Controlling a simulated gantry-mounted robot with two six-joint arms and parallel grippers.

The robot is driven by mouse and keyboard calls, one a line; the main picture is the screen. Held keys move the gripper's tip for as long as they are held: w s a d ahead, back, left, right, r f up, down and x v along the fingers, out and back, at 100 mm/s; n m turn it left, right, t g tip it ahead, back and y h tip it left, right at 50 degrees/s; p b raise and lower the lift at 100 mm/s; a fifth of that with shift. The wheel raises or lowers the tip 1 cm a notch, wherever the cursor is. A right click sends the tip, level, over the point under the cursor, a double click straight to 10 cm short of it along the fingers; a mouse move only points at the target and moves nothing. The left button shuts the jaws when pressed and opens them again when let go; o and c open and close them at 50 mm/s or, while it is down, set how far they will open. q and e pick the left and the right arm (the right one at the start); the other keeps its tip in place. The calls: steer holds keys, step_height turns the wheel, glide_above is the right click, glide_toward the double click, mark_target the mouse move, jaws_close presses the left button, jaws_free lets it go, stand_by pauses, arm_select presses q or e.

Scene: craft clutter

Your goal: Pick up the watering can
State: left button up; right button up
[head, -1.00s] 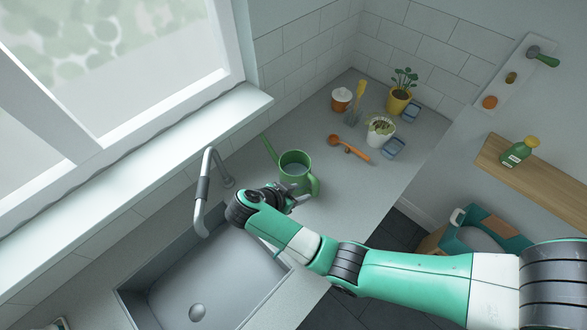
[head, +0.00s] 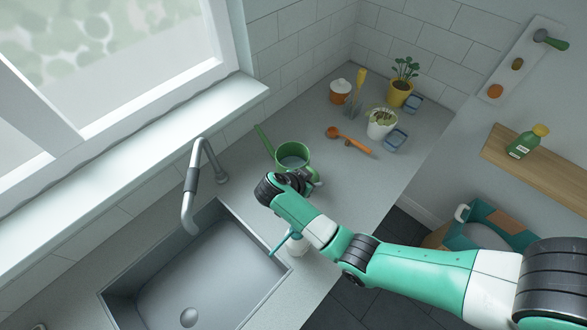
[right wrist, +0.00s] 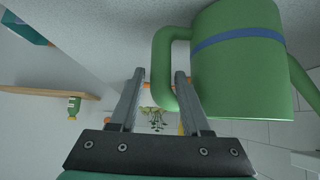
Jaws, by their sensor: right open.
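The green watering can (head: 290,150) stands on the counter to the right of the faucet, its spout pointing up and left. My right gripper (head: 310,180) is at its near right side, and my wrist hides part of the can. In the right wrist view the can (right wrist: 240,75) appears upside down with a blue band. Its handle shows between the open fingertips of my right gripper (right wrist: 160,73); I cannot tell whether they touch it. My left gripper is not in view.
The sink (head: 205,270) and faucet (head: 190,190) lie left of my right arm. Counter between can and scoop is clear.

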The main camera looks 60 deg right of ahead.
jaws_close()
stand_by(0.3)
steer(key=shift+r, duration=0.15)
stand_by(1.0)
